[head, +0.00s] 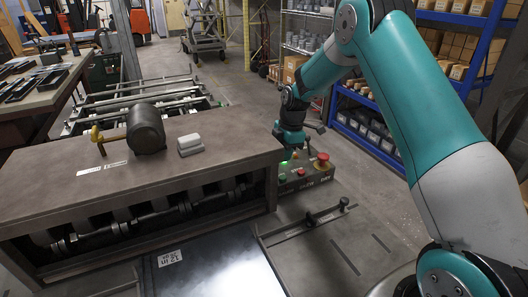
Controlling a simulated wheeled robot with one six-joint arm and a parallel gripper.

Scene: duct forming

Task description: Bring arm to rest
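My teal and grey arm rises from the lower right, bends at the top of the picture and comes down to the middle. My gripper (287,154) is at its lower end, just past the right end of the brown bench (225,165). It is low over the left part of a dark control box (305,178), close to a lit green spot (283,164). The fingers are small and partly hidden, so I cannot tell whether they are open or touch the box. A red mushroom button (322,159) stands on the box to the right of the gripper.
A dark mallet (145,128) with a yellow-ended handle and a pale block (190,144) lie on the bench. A shiny metal sheet (215,265) lies in front. Blue shelves (485,60) with boxes stand at the right. Open floor (240,85) lies behind.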

